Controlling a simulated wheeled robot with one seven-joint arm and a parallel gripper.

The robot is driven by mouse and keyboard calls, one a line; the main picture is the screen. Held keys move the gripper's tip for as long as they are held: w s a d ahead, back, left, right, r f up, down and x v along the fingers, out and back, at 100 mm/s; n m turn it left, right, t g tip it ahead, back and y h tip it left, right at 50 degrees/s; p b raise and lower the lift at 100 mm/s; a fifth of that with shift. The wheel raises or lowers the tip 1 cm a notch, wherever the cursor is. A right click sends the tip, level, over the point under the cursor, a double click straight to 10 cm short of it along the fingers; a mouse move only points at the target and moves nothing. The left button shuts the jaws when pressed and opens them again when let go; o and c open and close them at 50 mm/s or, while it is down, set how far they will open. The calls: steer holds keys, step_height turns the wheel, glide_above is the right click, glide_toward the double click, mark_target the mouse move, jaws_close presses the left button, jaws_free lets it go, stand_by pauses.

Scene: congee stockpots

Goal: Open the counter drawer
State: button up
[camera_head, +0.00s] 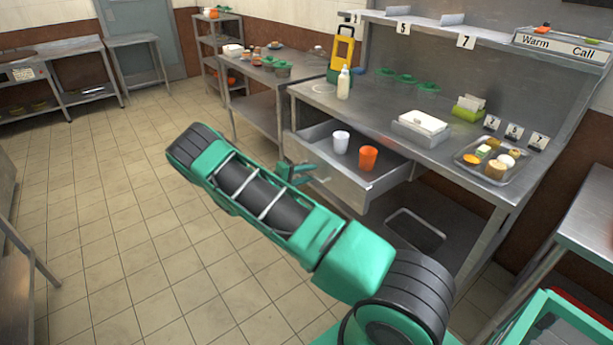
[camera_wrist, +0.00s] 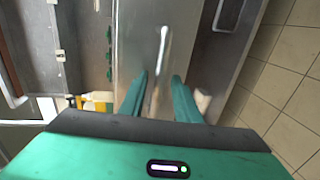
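The counter drawer (camera_head: 345,188) stands pulled out from under the steel counter. A white cup (camera_head: 340,141) and an orange cup (camera_head: 368,157) stand upright inside it. My gripper (camera_head: 308,174) is at the left part of the drawer's front, partly hidden by my arm. In the wrist view the metal drawer front (camera_wrist: 135,45) fills the middle, with its pale bar handle (camera_wrist: 163,50) running between my two green fingers (camera_wrist: 159,82). The fingers are apart, with a visible gap on each side of the handle. Contact with the handle cannot be told.
The counter (camera_head: 375,118) holds a bottle (camera_head: 343,83), a white box (camera_head: 421,126) and a food tray (camera_head: 489,160). A lower shelf (camera_head: 440,262) lies under the drawer. A second steel table (camera_head: 275,78) stands behind. The tiled floor (camera_head: 110,200) at left is clear.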

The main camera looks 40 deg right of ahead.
steer(key=v, duration=1.1)
steer(key=shift+w, duration=0.15)
steer(key=shift+d+f, duration=0.1)
steer(key=s+d+r+m+g+y, duration=0.25)
steer(key=s+r+y, duration=0.25)
steer(key=s+r, duration=0.4)
steer(key=s+d+r+m+g+y, duration=0.1)
steer(key=s+d+r+m+y, duration=0.25)
steer(key=s+r, duration=0.55)
steer(key=s+a+r+t+y, duration=0.1)
steer(key=s+a+y, duration=0.1)
steer(key=s, duration=0.7)
steer(key=s+a+r+t+y, duration=0.1)
steer(key=s+a+r+y, duration=0.1)
steer(key=s+a, duration=0.3)
steer(key=s+a+r+t+y, duration=0.1)
steer(key=s+a+r+y, duration=0.1)
steer(key=s, duration=1)
steer(key=shift+s+a+r+m+y, duration=0.35)
steer(key=shift+a+y, duration=0.3)
steer(key=shift+a, duration=0.55)
steer(key=shift+f, duration=0.1)
